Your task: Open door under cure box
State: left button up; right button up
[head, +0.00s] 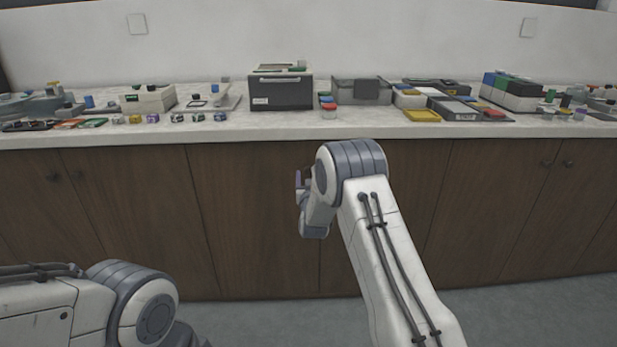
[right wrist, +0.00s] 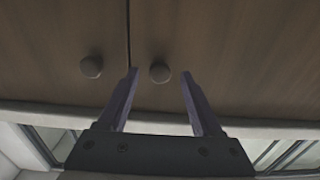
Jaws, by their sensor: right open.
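The cure box appears to be the dark-fronted box with a bar handle (head: 281,92) on the counter. Under it are brown wooden cabinet doors, one of them (head: 245,220) left of my right arm, shut. My right gripper (head: 299,181) is in front of these doors just below the counter edge, mostly hidden by its own arm. In the right wrist view, its two purple fingers (right wrist: 156,100) are open, with one round knob (right wrist: 159,72) showing between and beyond their tips. A second knob (right wrist: 92,66) is left of the fingers, across the door seam. Contact cannot be told. My left gripper is out of view.
The pale counter (head: 230,131) carries several boxes, trays and small parts. A yellow tray (head: 422,115) sits right of the middle. Other shut doors (head: 500,200) line the cabinet. Grey floor (head: 260,322) in front looks clear.

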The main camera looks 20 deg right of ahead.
jog(key=shift+x, duration=1.1)
grip_shut()
dwell(0.7)
